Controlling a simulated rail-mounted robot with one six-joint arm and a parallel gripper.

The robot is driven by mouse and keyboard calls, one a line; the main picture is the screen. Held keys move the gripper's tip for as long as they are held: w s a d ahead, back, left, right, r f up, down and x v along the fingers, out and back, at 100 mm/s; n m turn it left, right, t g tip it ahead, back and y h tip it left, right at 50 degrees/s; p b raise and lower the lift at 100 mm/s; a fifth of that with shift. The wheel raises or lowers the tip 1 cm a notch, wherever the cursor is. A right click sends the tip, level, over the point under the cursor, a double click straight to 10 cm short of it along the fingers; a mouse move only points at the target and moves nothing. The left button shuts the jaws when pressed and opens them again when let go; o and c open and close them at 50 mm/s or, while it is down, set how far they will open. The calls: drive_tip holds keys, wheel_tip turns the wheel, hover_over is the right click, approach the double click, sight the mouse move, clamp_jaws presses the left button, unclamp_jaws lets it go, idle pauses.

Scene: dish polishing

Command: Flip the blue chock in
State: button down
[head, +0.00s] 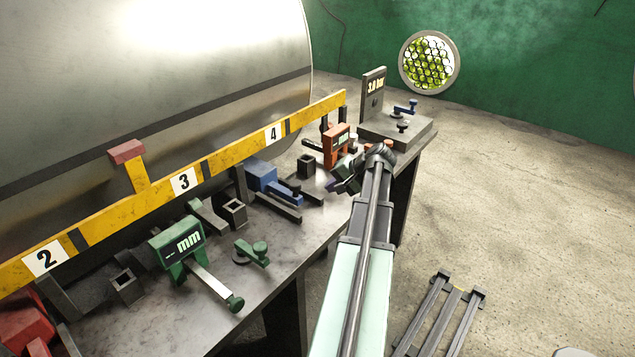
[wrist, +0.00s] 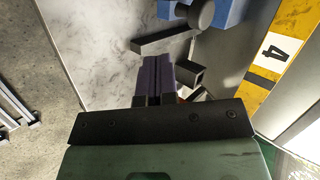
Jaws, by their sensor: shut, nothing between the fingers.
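The blue chock (head: 262,176) is a blue block with dark grey parts, on the bench beside the yellow rail near the number 4. Its blue parts show at the top of the wrist view (wrist: 232,12), partly cut off by the frame edge. A dark grey bar (wrist: 165,40) lies beside it. My gripper (head: 345,184) is over the bench, right of the blue chock and apart from it. In the wrist view my gripper (wrist: 158,62) has its two fingers together with nothing between them.
An orange gauge (head: 337,140) stands just behind my gripper. A green gauge marked mm (head: 178,246) and a green lever (head: 252,252) are nearer along the bench (head: 225,320). The yellow rail (head: 215,170) runs along the big metal drum. A grey square socket (head: 306,165) stands between the blue and orange parts.

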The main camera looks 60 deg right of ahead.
drive_tip(key=p+v, duration=0.1)
drive_tip(key=v, duration=0.2)
drive_tip(key=shift+s+r, duration=0.15)
drive_tip(key=shift+s, duration=0.05)
drive_tip(key=w+a+n+g+p, duration=0.1)
drive_tip(key=w+a, duration=0.3)
drive_tip(key=a, duration=0.5)
drive_tip(key=w+a+f+n+g+y+p, duration=0.1)
drive_tip(key=w+a+n+g, duration=0.2)
drive_tip(key=a, duration=0.7)
drive_tip(key=w+a+n+g+p, duration=0.1)
drive_tip(key=w+a+n+g, duration=0.1)
drive_tip(key=w+a, duration=0.5)
drive_tip(key=shift+a+f+n+y, duration=0.15)
drive_tip(key=shift+a+n+y, duration=0.15)
drive_tip(key=shift+a+n, duration=0.85)
drive_tip(key=s+a+n+g+h+p, duration=0.1)
drive_tip(key=s+a+n+g+h, duration=0.2)
drive_tip(key=a, duration=2.1)
drive_tip(key=n, duration=0.4)
drive_tip(key=shift+s+a+h+p, duration=0.35)
drive_tip(key=shift+s+h, duration=0.05)
